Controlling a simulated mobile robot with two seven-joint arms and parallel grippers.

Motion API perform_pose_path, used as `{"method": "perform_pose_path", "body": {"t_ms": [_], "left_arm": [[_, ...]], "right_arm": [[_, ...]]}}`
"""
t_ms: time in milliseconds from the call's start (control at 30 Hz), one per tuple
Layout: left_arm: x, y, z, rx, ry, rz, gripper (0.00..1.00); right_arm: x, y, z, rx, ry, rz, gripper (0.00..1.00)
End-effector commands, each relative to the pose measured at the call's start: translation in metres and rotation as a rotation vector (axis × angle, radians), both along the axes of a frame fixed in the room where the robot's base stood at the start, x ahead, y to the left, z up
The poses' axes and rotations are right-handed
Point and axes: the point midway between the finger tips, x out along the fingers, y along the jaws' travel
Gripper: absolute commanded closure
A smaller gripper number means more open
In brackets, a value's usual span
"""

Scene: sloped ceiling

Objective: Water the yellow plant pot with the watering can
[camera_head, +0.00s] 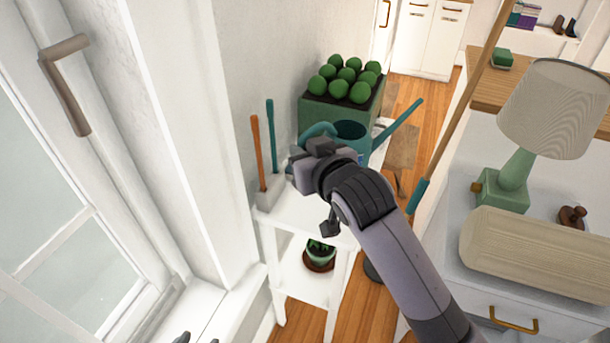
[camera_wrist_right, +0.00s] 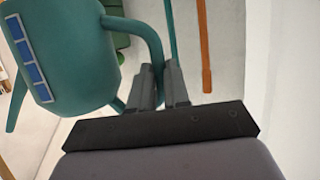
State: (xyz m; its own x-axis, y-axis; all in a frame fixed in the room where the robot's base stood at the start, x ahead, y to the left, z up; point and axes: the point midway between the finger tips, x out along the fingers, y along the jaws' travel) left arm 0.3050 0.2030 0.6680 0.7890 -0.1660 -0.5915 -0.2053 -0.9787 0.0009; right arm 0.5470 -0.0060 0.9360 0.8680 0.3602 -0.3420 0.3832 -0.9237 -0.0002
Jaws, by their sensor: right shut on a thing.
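The teal watering can (camera_head: 352,131) is at the white stand, its spout pointing right; my right arm hides its lower part. In the right wrist view the can (camera_wrist_right: 70,60) fills the upper left, with blue squares on its side. My right gripper (camera_head: 305,160) is shut on the can's handle, and its fingers (camera_wrist_right: 163,80) meet the handle in the wrist view. I cannot tell whether the can touches the stand's top. No yellow pot shows. Two small dark tips at the bottom left edge seem to be my left gripper (camera_head: 198,339); its opening is unclear.
The white stand (camera_head: 300,222) has orange and teal-handled tools in a holder. A small green potted plant (camera_head: 320,254) sits on its lower shelf. A green planter (camera_head: 325,112) stands behind. At right, a lamp (camera_head: 560,105) stands on a cabinet; a window is left.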

Motion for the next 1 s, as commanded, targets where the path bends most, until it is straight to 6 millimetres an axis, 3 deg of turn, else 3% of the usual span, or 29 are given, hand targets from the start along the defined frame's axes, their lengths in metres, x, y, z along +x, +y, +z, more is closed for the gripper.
{"method": "perform_pose_path", "body": {"t_ms": [33, 133, 400, 600, 1000], "left_arm": [[-0.001, 0.001, 0.002, 0.003, 0.002, 0.000, 0.48], [-0.001, 0.001, 0.003, 0.006, 0.003, 0.000, 0.48], [-0.002, 0.002, 0.007, 0.006, 0.005, 0.000, 0.48], [-0.003, 0.001, 0.008, 0.004, 0.005, 0.000, 0.48], [-0.003, 0.000, 0.008, 0.001, 0.005, 0.001, 0.48]], "right_arm": [[0.000, 0.001, 0.022, 0.004, -0.016, 0.002, 1.00], [0.000, 0.001, 0.046, 0.003, -0.014, 0.002, 1.00], [0.000, 0.000, 0.087, 0.002, -0.010, 0.001, 1.00], [0.000, 0.000, 0.096, 0.000, -0.008, 0.001, 1.00], [-0.001, -0.003, 0.094, 0.000, -0.007, -0.005, 1.00]]}}
